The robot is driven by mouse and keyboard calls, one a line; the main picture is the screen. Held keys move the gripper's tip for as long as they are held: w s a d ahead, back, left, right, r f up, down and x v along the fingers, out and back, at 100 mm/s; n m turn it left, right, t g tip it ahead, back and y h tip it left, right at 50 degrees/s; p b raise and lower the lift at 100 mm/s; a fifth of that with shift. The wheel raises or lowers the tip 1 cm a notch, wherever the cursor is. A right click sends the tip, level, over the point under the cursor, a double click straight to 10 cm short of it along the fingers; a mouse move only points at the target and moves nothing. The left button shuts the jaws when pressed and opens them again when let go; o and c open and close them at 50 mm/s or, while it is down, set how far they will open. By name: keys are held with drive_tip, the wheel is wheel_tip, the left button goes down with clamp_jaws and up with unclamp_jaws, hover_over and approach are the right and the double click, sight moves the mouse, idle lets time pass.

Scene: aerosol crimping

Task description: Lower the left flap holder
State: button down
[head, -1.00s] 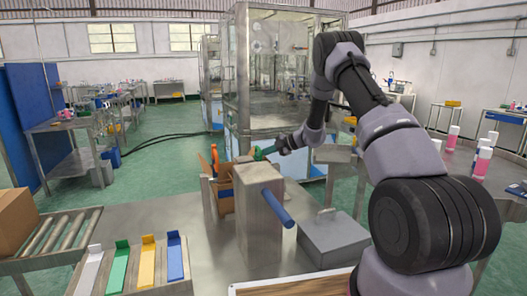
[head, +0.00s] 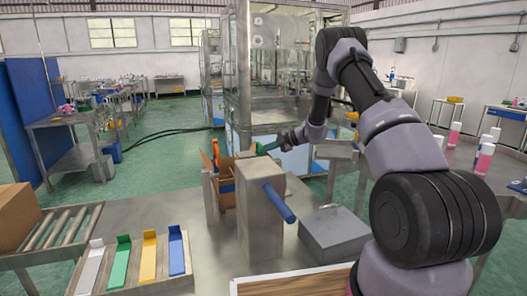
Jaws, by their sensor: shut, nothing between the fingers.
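An open brown carton (head: 228,187) stands in a fixture behind a tall grey metal block (head: 259,215). A narrow orange piece (head: 216,150) stands upright at the carton's left rear; it looks like a flap holder, but it is too small to be sure. A green piece (head: 267,147) lies slanted above the carton's right side, at the end of my arm. My gripper (head: 279,145) comes in from the right beside the green piece. Its fingers are small and dark, and appear shut. I cannot tell whether they touch the green piece. The block hides the carton's lower right.
A blue bar (head: 278,203) sticks out of the block towards me. A grey box (head: 334,235) stands to its right. White, green, yellow and blue trays (head: 148,257) lie front left, beside a roller conveyor (head: 50,237) with a cardboard box (head: 22,215).

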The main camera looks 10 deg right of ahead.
drive_tip(key=v, duration=1)
drive_tip(key=shift+d, duration=0.25)
drive_tip(key=shift+s, duration=0.15)
drive_tip(key=shift+r, duration=0.1)
drive_tip(key=s+a+r+n+g+h, duration=0.1)
drive_tip(key=s+a+r+n+h, duration=0.1)
drive_tip(key=s+r+n, duration=0.8)
drive_tip(key=s+a+r+n+g+h, duration=0.1)
drive_tip(key=s+a+r+n+h, duration=0.1)
drive_tip(key=s+r+n, duration=0.8)
drive_tip(key=s+d+r+n+t+h, duration=0.1)
drive_tip(key=s+d+r+n+h, duration=0.1)
drive_tip(key=s+n, duration=0.9)
drive_tip(key=s+d+r+n+t+h, duration=0.2)
drive_tip(key=s+r+n+h, duration=0.1)
drive_tip(key=s+n, duration=0.8)
drive_tip(key=shift+s+n+t+h, duration=0.25)
drive_tip(key=shift+n+t+h, duration=0.05)
drive_tip(key=shift+n, duration=0.2)
